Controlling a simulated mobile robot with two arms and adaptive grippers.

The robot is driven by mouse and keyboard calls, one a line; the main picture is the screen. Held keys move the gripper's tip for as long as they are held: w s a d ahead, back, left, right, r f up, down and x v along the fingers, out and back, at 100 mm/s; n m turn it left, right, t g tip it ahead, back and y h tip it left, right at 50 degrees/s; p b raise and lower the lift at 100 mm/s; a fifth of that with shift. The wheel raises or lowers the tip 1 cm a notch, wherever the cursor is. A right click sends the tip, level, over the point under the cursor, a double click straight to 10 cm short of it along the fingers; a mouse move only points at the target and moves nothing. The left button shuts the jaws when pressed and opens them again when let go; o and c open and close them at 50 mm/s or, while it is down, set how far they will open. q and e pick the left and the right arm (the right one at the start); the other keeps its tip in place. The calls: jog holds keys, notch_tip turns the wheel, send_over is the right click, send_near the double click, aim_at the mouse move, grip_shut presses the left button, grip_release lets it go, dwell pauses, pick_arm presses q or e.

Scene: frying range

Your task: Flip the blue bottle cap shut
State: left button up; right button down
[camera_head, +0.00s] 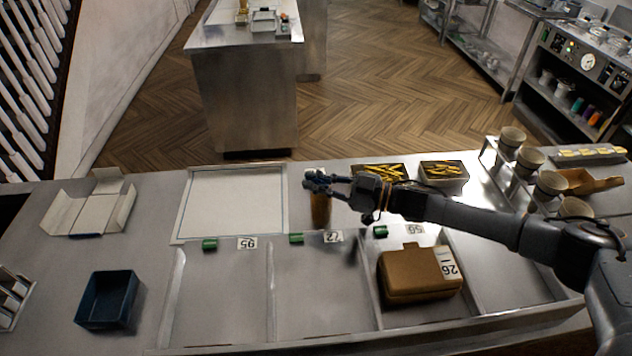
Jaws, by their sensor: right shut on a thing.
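My right arm comes in from the right, and its gripper (320,181) is shut at the top of an amber-brown bottle (320,210). The bottle stands upright on the counter, just behind the label 22 and right of the white framed sheet. A small blue-grey patch among the fingers may be the blue cap. The fingers hide most of it, so I cannot tell whether the cap is open or closed. My left gripper is not in view.
A brown case (420,275) sits in a front compartment, with empty compartments beside it. A dark blue bin (107,300) stands at left. Two boxes of fries (440,174) are behind my right arm, and several cups (530,160) stand at right. The white sheet (235,202) is clear.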

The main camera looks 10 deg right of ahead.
aim_at(317, 179)
jog(key=shift+m, duration=0.4)
jog(key=c, duration=1.4)
grip_release()
jog(key=shift+w, duration=0.1)
notch_tip(317, 179, up, 10)
